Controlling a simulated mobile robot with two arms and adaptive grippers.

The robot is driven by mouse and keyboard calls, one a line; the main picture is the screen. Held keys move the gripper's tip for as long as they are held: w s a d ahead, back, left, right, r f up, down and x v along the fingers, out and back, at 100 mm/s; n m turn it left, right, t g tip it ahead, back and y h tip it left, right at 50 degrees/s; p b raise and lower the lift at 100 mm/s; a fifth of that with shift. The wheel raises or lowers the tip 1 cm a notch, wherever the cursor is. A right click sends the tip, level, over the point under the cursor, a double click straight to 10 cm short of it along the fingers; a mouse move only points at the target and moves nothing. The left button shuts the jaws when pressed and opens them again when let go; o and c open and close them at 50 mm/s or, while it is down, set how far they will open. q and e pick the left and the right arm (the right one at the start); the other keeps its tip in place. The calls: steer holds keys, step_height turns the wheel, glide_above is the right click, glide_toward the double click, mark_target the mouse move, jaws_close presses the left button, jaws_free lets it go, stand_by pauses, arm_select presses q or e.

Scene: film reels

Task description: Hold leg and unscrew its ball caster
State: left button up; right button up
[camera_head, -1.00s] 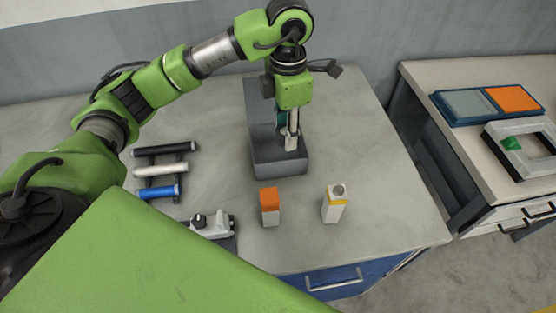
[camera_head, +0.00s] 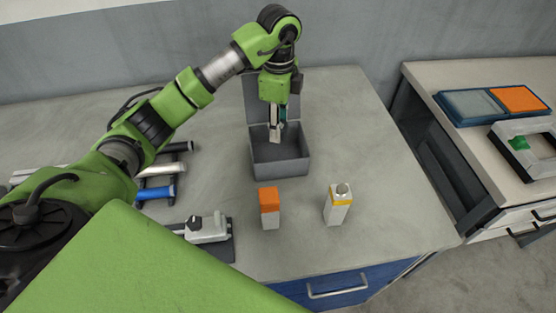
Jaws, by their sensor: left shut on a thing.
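A white upright block (camera_head: 338,212) with a yellow band and a grey ball on top (camera_head: 343,189) stands at the front right of the grey table; it looks like the leg with its ball caster. My left gripper (camera_head: 275,137) points down over the open grey box (camera_head: 282,166), well behind the leg. It is shut on a small pale thing, mostly hidden by the fingers, whose kind I cannot tell. My right gripper is not in view.
A white block with an orange top (camera_head: 269,207) stands left of the leg. A dark rack with a blue roll (camera_head: 157,193) and a grey-white device (camera_head: 207,229) are at left. A side table (camera_head: 470,150) at right holds a two-part tray (camera_head: 490,104). The table right of the box is clear.

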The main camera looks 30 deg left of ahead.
mark_target(278, 158)
arm_select(q)
steer(key=shift+a+f+n, duration=0.1)
steer(key=shift+f+n, duration=0.1)
steer(key=shift+n, duration=0.3)
steer(key=shift+f, duration=0.3)
step_height(278, 158, down, 9)
steer(key=shift+r+p, duration=0.1)
steer(key=shift+p, duration=1.05)
steer(key=shift+f, duration=0.35)
steer(key=shift+f, duration=0.2)
steer(key=o, duration=1.2)
steer(key=shift+r, duration=0.1)
